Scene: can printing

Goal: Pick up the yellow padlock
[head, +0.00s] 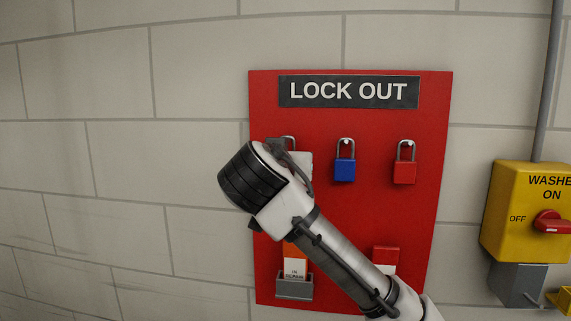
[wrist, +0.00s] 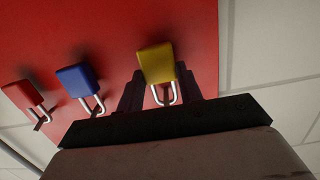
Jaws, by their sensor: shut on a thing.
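The yellow padlock (wrist: 156,63) is in the wrist view, at the red board's edge, with its silver shackle pointing toward my gripper's palm. My gripper (wrist: 160,82) has one dark finger on each side of the padlock and is shut on it.
The red LOCK OUT board (head: 350,230) is on a block wall. A blue padlock (head: 345,170) and a red padlock (head: 404,172) hang to the right. Tag holders (head: 294,287) sit below. A yellow washer switch box (head: 520,190) stands at the right. The left wall is clear.

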